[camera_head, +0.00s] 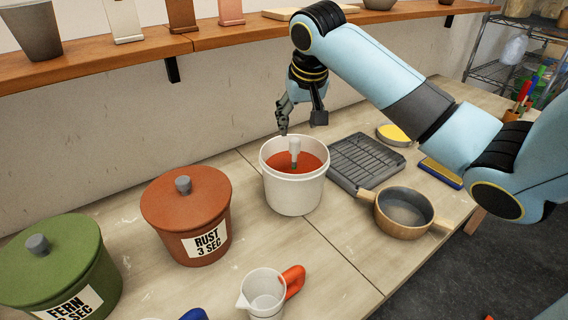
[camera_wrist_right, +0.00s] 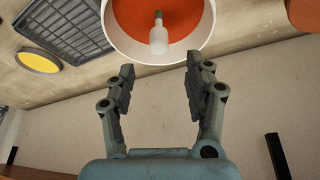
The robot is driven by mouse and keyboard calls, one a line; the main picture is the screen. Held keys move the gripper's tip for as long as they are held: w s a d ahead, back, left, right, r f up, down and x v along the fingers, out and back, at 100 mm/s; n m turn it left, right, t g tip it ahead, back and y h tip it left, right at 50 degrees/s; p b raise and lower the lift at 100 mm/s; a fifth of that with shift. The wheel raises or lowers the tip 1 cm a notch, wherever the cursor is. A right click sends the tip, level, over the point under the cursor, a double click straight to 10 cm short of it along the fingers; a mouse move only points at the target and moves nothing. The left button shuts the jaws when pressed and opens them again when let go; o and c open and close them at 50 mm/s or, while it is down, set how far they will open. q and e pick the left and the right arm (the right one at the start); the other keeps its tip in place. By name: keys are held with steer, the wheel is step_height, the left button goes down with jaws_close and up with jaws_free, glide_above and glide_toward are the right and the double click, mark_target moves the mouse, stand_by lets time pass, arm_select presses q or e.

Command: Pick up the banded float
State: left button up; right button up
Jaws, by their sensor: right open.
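In the right wrist view the float (camera_wrist_right: 158,40) shows at the top centre, in the bucket (camera_wrist_right: 203,45), beyond my fingertips. My right gripper (camera_head: 301,121) hangs above the back rim of the bucket. Its fingers are spread and empty, also in the right wrist view (camera_wrist_right: 160,78), and do not touch the float. My left gripper is not in view.
A lidded rust pot (camera_head: 165,214) and a green fern pot (camera_head: 97,268) stand left. A dark rack (camera_head: 365,160) and a wooden-sided pan (camera_head: 405,222) stand right. A white jug (camera_head: 262,296) is in front. A wooden shelf (camera_head: 240,32) runs along the wall behind.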

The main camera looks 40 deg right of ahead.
mark_target(296, 142)
steer(key=x, duration=0.4)
steer(key=shift+s+f, duration=0.2)
steer(key=shift+s, duration=0.05)
steer(key=p+x, duration=0.1)
steer(key=x, duration=0.3)
steer(key=shift+f, duration=0.15)
steer(key=shift+w+f, duration=0.25)
steer(key=shift+f, duration=0.25)
steer(key=c, duration=0.4)
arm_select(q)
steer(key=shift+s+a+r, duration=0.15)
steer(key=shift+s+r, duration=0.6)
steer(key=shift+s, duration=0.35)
arm_select(e)
jaws_close()
